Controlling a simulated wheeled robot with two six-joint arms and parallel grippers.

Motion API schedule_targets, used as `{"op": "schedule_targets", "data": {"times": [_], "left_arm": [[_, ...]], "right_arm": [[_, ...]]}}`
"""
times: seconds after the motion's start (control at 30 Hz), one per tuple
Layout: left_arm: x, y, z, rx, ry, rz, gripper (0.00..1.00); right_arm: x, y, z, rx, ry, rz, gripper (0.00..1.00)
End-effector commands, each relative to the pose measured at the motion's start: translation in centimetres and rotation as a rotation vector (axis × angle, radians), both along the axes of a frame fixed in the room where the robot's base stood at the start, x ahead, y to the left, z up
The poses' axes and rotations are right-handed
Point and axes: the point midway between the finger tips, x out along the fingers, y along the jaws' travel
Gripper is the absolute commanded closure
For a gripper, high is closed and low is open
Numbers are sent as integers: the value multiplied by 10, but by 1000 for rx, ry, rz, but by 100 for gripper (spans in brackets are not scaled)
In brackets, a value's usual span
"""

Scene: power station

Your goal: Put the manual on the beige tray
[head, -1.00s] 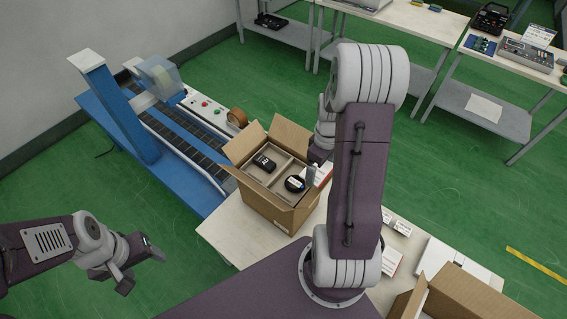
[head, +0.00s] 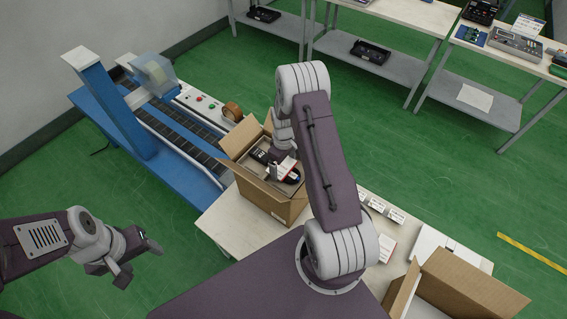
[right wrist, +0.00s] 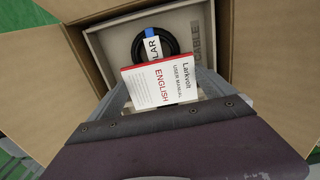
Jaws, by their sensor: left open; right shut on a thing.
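The manual (right wrist: 158,84), a white booklet with a red band reading "ENGLISH", is held by my right gripper (right wrist: 165,105). It also shows in the head view (head: 284,167), over the open cardboard box (head: 280,208). The beige tray (right wrist: 96,42) sits inside this box, with a "CABLE" marking and a coiled black cable (right wrist: 188,37) in it. The manual hides part of the tray; whether they touch I cannot tell. My left gripper (head: 140,263) is open and empty, left of the worktable.
The box's flaps stand open around my right gripper. A blue conveyor (head: 165,150) with a tape roll (head: 232,112) is behind left. Another open box (head: 455,290) and more booklets (head: 388,250) are at right on the worktable (head: 225,225). Shelved tables stand at the back.

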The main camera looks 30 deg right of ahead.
Motion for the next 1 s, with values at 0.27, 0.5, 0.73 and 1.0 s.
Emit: {"op": "schedule_targets", "data": {"times": [0.27,0.5,0.73,1.0], "left_arm": [[0,0,-2,0,0,0,38],[0,0,-3,0,0,0,38],[0,0,-1,0,0,0,38],[0,0,-7,0,0,0,38]], "right_arm": [[0,0,-3,-1,-1,0,46],[0,0,-3,0,-2,0,0],[1,-1,7,-1,-5,0,0],[2,-1,69,-3,-9,0,0]]}}
